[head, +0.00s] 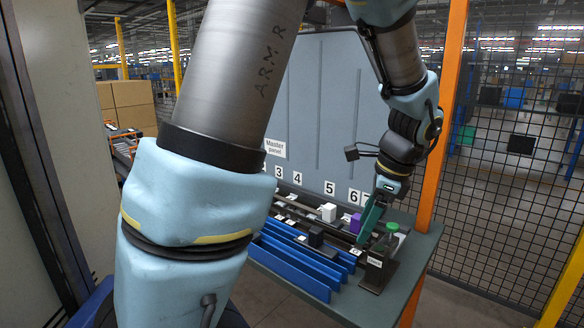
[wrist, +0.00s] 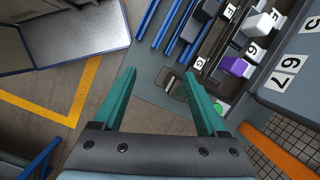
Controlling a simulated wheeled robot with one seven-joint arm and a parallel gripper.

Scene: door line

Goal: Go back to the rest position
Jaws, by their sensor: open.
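My gripper (head: 368,220) is at the right end of the workbench (head: 411,251), its teal fingers pointing down and to the left in the head view. My arm reaches across the head view, bent down toward the bench. Whether the fingertips touch anything on the bench is hard to tell.
A purple block (head: 355,223), a white block (head: 328,212) and a black block (head: 315,236) stand on the bench. A green-topped item (head: 392,228) stands close right of the fingers. Blue rails (head: 297,268) line the front. An orange post (head: 443,120) and mesh fence (head: 500,170) are right.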

